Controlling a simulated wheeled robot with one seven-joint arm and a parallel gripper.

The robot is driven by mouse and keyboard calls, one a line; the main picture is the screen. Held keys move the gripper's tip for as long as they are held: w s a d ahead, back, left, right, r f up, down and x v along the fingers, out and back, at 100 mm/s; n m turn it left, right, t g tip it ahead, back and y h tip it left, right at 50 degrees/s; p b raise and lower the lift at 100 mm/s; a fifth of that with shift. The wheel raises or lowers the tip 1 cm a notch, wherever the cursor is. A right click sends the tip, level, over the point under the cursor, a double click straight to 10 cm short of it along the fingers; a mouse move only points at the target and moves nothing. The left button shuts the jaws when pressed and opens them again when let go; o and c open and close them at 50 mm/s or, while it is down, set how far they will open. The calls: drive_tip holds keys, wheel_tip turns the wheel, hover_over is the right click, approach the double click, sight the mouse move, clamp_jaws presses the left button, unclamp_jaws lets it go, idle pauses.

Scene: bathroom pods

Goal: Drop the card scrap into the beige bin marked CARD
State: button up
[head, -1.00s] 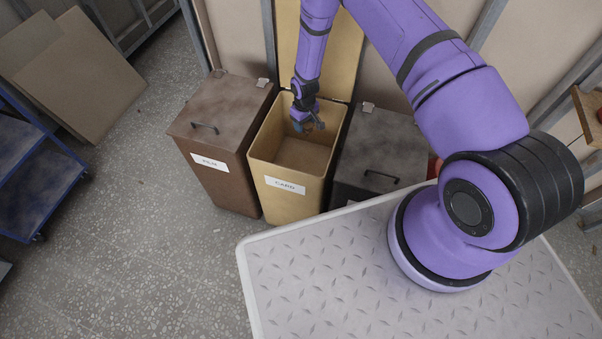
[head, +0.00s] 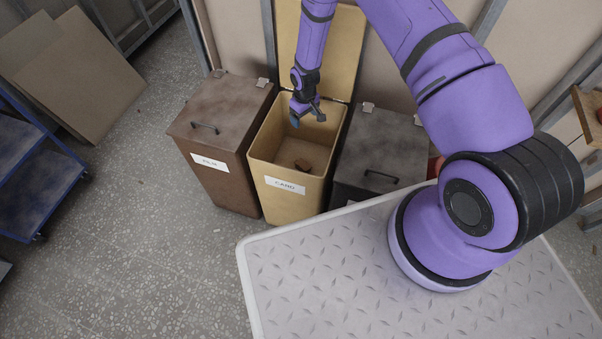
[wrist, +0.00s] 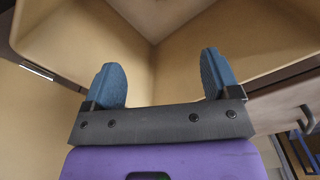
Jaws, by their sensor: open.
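The beige bin (head: 259,173) marked CARD stands between two other bins, with its lid (head: 341,50) raised at the back. A small brown piece (head: 302,165), which looks like the card scrap, lies inside on the bin floor. My gripper (head: 307,118) is above the bin's opening, towards the back, apart from the piece. In the wrist view my gripper (wrist: 165,78) has its two blue fingers spread with nothing between them. Pale bin walls show beyond the fingers there, and the scrap is not seen in that view.
A brown bin (head: 226,105) labelled FILM stands closed on the left. A dark closed bin (head: 381,145) stands on the right. Flat cardboard sheets (head: 75,75) lean at the far left beside a blue trolley (head: 45,180). The speckled floor in front of the bins is clear.

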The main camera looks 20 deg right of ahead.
wheel_tip(320, 180, up, 7)
idle(0.3)
idle(0.4)
